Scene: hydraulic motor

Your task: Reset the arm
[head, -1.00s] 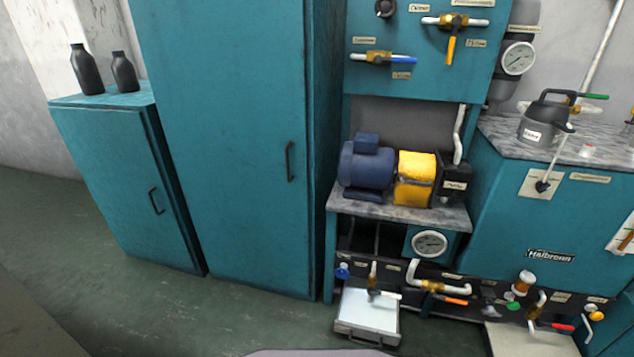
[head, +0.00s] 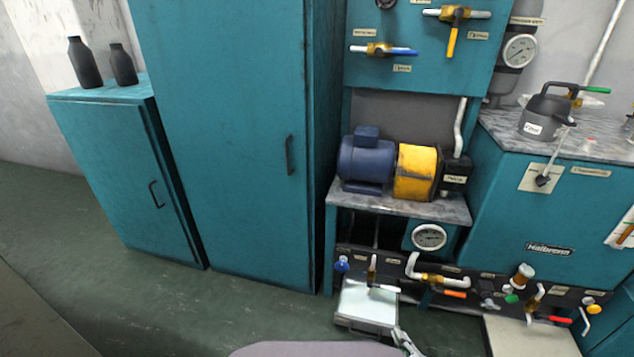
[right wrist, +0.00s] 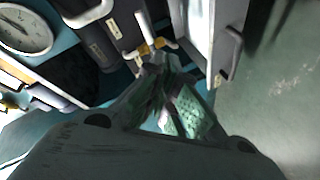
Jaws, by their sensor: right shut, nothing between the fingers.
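My right gripper (head: 406,342) shows only as a small grey tip at the bottom edge of the head view, near the front of the open white tray (head: 366,303). In the right wrist view the gripper (right wrist: 168,62) has its fingers together with nothing between them. It points toward the lower panel with its pipes and valves. My left gripper is in neither view.
A blue and yellow motor (head: 390,165) sits on a shelf above a gauge (head: 429,237) and a row of valves. Tall teal cabinets (head: 225,140) stand at left with doors shut. The green floor (head: 200,310) before them is clear.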

